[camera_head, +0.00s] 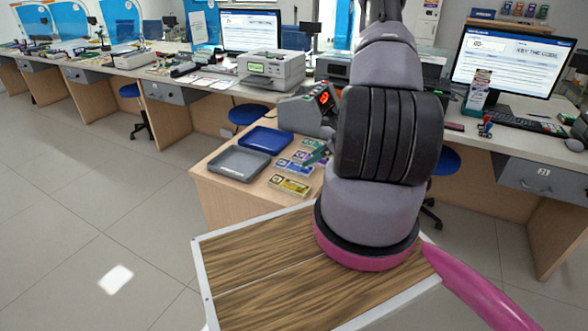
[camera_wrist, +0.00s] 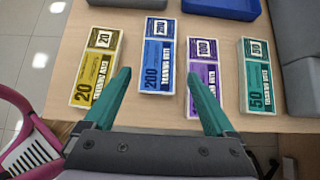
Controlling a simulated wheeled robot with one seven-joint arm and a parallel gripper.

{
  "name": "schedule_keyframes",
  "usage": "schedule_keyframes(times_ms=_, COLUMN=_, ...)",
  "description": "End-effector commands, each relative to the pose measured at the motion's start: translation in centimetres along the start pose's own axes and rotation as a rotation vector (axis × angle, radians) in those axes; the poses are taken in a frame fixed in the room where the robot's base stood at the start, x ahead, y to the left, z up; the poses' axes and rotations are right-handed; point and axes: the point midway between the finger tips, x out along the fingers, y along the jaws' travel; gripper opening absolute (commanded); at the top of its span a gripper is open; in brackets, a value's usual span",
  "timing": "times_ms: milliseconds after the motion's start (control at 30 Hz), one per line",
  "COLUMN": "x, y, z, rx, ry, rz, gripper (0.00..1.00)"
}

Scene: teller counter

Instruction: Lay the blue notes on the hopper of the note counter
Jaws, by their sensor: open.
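The blue notes (camera_wrist: 156,52), a flat stack marked 200, lie on the wooden table; they also show in the head view (camera_head: 293,166). My gripper (camera_wrist: 158,74) is open and empty. In the wrist view its two teal fingers appear on either side of the blue notes' lower half, the right one overlapping the edge of the purple notes. I cannot tell how high the fingers are above the table. The note counter (camera_head: 304,113), grey with a red lit display, stands at the table's far end, partly behind my arm. Its grey side (camera_wrist: 303,75) fills the wrist view's right edge. Its hopper is not clear.
Yellow notes (camera_wrist: 98,65) lie left of the blue ones; purple notes (camera_wrist: 203,60) and teal notes (camera_wrist: 256,75) lie to the right. A grey tray (camera_head: 239,164) and a blue tray (camera_head: 265,140) sit beside the row. A counter with monitors runs behind.

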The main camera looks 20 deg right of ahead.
Motion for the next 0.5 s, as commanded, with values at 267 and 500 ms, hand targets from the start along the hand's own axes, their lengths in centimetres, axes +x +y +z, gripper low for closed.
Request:
schedule_keyframes(times_ms=267, x=2.8, y=0.1, z=0.1, rx=0.0, ry=0.0, rz=0.001, gripper=0.9)
schedule_keyframes(times_ms=500, x=5.4, y=0.3, z=0.2, rx=-0.002, ry=-0.002, rz=0.003, gripper=0.9)
